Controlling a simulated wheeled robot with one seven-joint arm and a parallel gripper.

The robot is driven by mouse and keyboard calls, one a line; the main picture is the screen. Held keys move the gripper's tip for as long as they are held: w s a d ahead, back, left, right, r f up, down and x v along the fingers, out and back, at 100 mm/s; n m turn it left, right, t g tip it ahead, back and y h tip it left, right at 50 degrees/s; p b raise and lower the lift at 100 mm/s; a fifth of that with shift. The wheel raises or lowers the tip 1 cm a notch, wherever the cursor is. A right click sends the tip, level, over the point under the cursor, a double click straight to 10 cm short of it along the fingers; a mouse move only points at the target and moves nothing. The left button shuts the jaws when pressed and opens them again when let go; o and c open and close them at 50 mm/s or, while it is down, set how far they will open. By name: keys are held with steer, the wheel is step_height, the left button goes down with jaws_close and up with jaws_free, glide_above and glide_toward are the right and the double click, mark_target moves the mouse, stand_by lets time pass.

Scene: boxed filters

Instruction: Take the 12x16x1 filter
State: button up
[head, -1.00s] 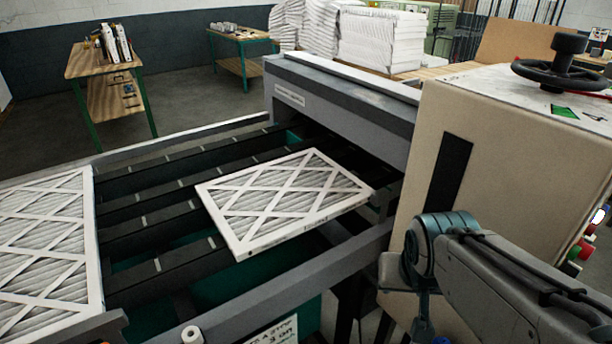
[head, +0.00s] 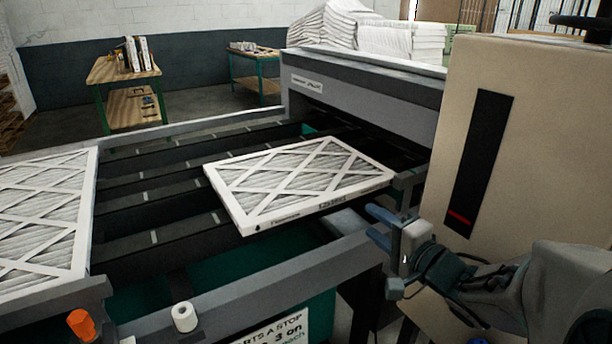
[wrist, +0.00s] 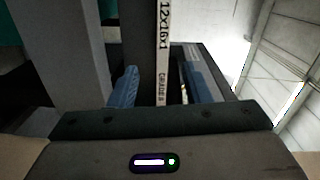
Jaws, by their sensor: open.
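A white-framed pleated filter (head: 300,182) with a crossed lattice lies on the dark slatted conveyor, its front right corner overhanging the near rail. In the wrist view, its edge (wrist: 163,60) reads "12x16x1" and lines up between my two blue fingers. My gripper (head: 372,222) is open and empty, just below and right of that overhanging corner. In the wrist view, my gripper (wrist: 162,88) shows a finger on each side of the filter edge. I see no contact, and how far the edge reaches between the fingers is unclear.
Another, larger-looking filter (head: 40,215) lies at the conveyor's left end. A grey machine housing (head: 365,90) spans the conveyor behind. A beige cabinet (head: 540,140) stands close at right. The near grey rail (head: 270,275) runs below the filter. Worktables stand behind.

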mark_target(333, 202)
steer(key=shift+y, duration=0.8)
steer(key=w+a+p, duration=0.1)
steer(key=a+p, duration=0.1)
steer(key=p, duration=0.2)
steer(key=w+a+p, duration=0.2)
steer(key=p, duration=0.2)
steer(key=shift+w+a+r+p, duration=0.1)
steer(key=shift+w+a+p, duration=0.05)
steer(key=shift+a+p, duration=0.2)
steer(key=x, duration=0.2)
steer(key=shift+w+a+f, duration=0.3)
steer(key=shift+f, duration=0.05)
steer(key=shift+x, duration=2.75)
steer(key=shift+s+r, duration=0.1)
jaws_close()
